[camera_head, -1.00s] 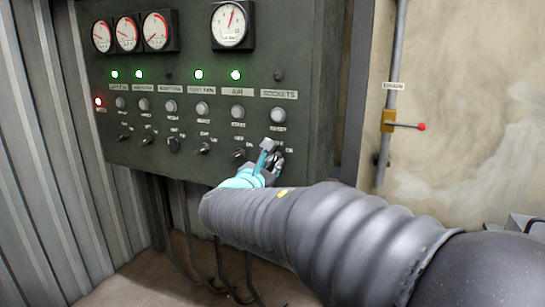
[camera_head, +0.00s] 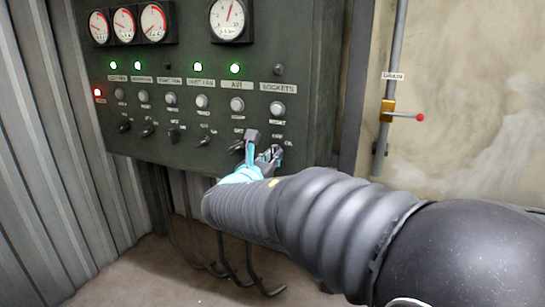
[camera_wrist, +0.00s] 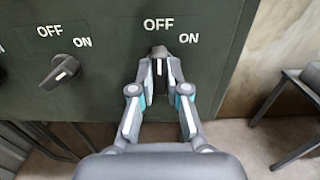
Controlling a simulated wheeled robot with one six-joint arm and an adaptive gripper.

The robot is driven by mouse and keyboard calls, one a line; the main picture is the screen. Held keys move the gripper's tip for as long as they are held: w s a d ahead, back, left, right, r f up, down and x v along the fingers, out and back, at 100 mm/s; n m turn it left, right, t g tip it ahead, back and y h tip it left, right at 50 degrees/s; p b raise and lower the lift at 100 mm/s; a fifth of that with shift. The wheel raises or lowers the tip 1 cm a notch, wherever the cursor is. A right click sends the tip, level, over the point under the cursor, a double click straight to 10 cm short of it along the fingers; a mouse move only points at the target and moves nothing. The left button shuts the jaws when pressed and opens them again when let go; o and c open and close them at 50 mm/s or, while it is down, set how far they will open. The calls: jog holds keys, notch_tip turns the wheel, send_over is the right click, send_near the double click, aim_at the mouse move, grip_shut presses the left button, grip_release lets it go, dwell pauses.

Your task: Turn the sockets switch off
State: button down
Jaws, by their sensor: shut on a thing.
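The sockets switch is a dark rotary knob (camera_wrist: 158,52) on the green panel. In the wrist view its tip points up, towards the OFF marking above it, and the ON marking is at its upper right. My gripper (camera_wrist: 159,72) is shut on this knob, one finger on each side. In the head view my gripper (camera_head: 263,146) is at the lower right of the panel, below the SOCKETS label (camera_head: 277,86), and largely hides the knob. The lamp (camera_head: 278,69) above that label is dark.
The neighbouring AIR switch (camera_wrist: 60,73) is close on the left, its tip pointing to the upper right. Several green lamps are lit on the panel (camera_head: 180,52). A pipe with a red-tipped valve lever (camera_head: 405,116) is to the right. A stool (camera_wrist: 300,95) stands at the right.

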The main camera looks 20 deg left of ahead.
jog(key=shift+r, duration=0.2)
jog(key=c, duration=1.2)
grip_release()
jog(key=shift+w, duration=0.1)
jog(key=shift+o, duration=0.2)
jog(key=shift+f, duration=0.15)
jog(key=s, duration=1.2)
jog(key=shift+a, duration=0.45)
